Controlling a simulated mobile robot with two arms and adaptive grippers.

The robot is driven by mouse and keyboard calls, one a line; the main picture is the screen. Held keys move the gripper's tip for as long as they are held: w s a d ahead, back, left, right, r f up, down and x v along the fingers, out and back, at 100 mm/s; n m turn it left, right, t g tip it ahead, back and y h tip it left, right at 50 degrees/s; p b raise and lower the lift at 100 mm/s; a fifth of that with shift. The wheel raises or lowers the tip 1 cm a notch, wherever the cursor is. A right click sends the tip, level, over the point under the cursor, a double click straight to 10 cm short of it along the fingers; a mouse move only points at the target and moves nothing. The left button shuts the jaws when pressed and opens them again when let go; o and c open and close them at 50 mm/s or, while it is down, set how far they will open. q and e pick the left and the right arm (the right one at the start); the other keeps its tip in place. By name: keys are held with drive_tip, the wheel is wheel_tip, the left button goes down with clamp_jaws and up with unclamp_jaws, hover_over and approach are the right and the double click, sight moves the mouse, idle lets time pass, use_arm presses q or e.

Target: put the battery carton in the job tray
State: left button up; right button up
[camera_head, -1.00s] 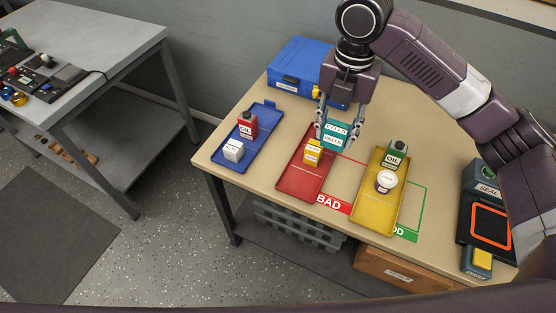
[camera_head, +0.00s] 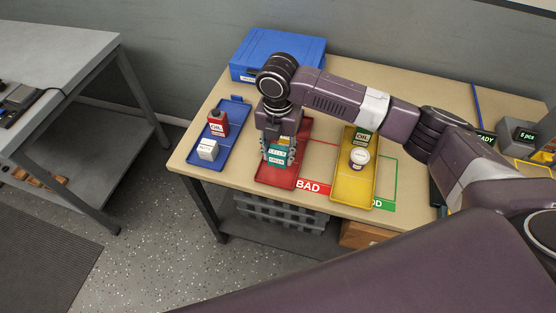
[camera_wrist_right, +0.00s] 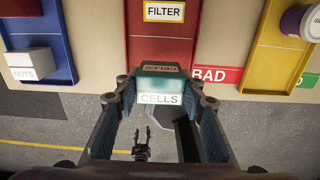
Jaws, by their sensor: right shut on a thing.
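The battery carton is a teal box labelled CELLS (camera_head: 278,155). My right gripper (camera_head: 278,150) is shut on it, fingers on both sides, and it shows between them in the right wrist view (camera_wrist_right: 160,92). In the head view, the carton covers part of the red tray (camera_head: 268,174); its height above the tray is hard to tell. A blue tray (camera_head: 202,163) and a yellow tray (camera_head: 352,189) lie on either side; I cannot tell which is the job tray. My left gripper (camera_wrist_right: 142,132) seems to show small and low in the right wrist view, fingers apart and empty.
A yellow FILTER box (camera_wrist_right: 163,11) stands in the red tray. A blue case (camera_head: 278,55) is behind.

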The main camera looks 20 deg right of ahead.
sight(278, 164)
drive_tip(key=shift+f, duration=2.3)
drive_tip(key=shift+f, duration=0.15)
drive_tip(key=o, duration=1.3)
drive_tip(key=shift+c, duration=0.2)
wheel_tip(278, 164, up, 12)
drive_tip(key=shift+r+b, duration=0.2)
drive_tip(key=shift+b, duration=0.3)
